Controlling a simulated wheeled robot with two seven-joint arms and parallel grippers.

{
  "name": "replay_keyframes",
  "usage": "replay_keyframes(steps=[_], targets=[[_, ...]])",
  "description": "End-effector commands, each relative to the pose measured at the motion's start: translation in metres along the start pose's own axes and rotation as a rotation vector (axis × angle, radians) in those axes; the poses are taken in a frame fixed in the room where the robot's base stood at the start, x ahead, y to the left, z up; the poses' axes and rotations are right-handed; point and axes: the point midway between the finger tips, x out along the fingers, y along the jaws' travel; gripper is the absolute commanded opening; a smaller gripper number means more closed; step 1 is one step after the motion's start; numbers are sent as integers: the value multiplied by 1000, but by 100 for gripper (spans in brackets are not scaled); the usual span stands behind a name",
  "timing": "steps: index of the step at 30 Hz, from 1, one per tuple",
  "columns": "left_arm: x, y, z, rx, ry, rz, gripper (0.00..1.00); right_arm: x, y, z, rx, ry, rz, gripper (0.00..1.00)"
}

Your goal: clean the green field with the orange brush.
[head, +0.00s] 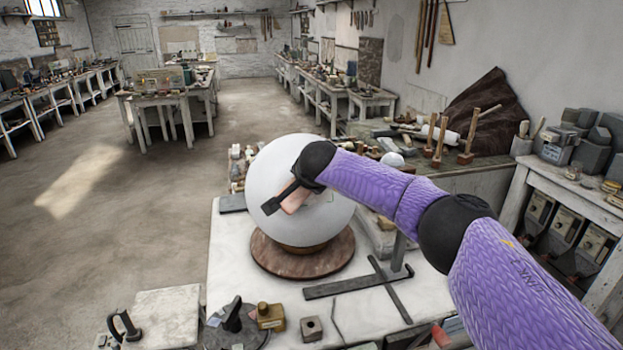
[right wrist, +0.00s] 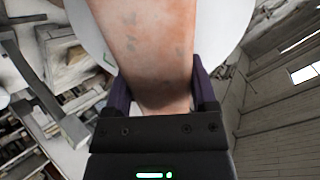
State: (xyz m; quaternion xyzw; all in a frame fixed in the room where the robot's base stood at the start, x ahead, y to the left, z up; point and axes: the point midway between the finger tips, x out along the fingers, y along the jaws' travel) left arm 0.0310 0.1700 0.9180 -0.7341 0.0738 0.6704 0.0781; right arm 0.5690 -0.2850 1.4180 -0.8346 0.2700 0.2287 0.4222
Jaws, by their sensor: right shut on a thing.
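A large white plaster sphere (head: 272,170) sits on a round brown turntable (head: 290,262) on the white table. My right gripper (head: 284,197) is in front of the sphere and shut on the orange brush (head: 297,200). In the right wrist view the brush (right wrist: 155,45) is a wide, stained orange-pink block between the fingers. The sphere (right wrist: 88,32) shows behind it. Whether the brush touches the sphere I cannot tell. My left gripper is not in view.
A dark metal square (head: 345,286) lies on the table right of the turntable. Small blocks (head: 311,328) and a brass-coloured piece (head: 270,317) lie at the front. A cluttered bench (head: 470,160) stands behind at right. Open floor (head: 110,230) lies left.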

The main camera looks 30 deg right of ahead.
Motion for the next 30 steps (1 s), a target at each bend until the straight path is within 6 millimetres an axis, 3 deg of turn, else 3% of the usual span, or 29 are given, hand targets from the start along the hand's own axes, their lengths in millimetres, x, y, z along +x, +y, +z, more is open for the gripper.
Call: replay_keyframes(steps=[4, 21, 26, 30], targets=[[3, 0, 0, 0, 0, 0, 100, 0, 0, 4, 1, 0, 1, 7], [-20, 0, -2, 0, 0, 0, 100, 1, -1, -39, 1, 1, 0, 7], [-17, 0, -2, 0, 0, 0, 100, 2, 0, -36, -1, 0, -1, 7], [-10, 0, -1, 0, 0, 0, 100, 3, 1, -23, -2, -1, -1, 7]])
